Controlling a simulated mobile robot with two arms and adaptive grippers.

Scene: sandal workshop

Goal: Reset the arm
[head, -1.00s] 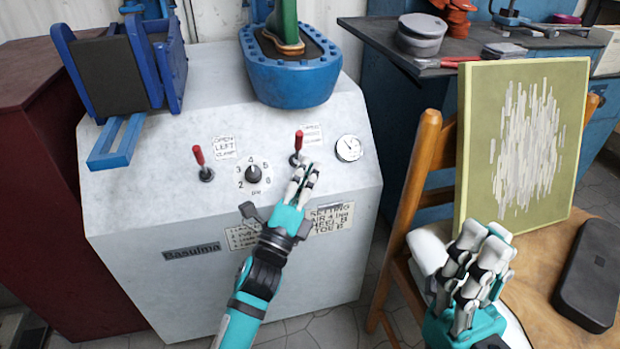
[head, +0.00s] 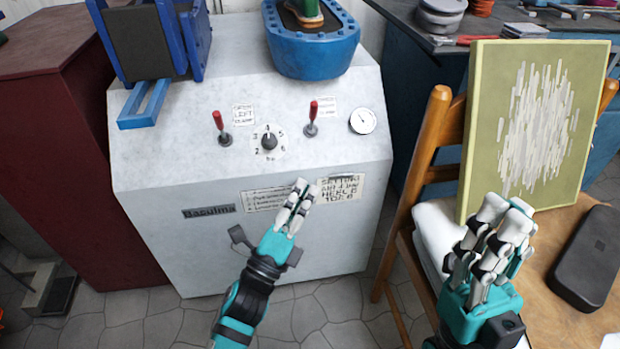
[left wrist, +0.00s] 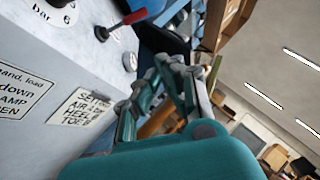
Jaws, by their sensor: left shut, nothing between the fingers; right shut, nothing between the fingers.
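My left gripper (head: 302,188) is shut and empty in front of the machine's front face, below the right red-handled lever (head: 312,118). Its fingers also show in the left wrist view (left wrist: 178,75). My right gripper (head: 510,205) is shut and empty at the lower right, in front of the green panel and chair. The grey-white machine (head: 150,235) has a left red-handled lever (head: 220,125), a dial (head: 269,141) and a round gauge (head: 363,120). Both levers stand roughly upright.
A wooden chair (head: 422,150) with a green panel (head: 480,130) leaning on it stands at the right. A black case (head: 590,262) lies on the seat. Blue clamps (head: 320,50) sit on top of the machine. Tiled floor shows below.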

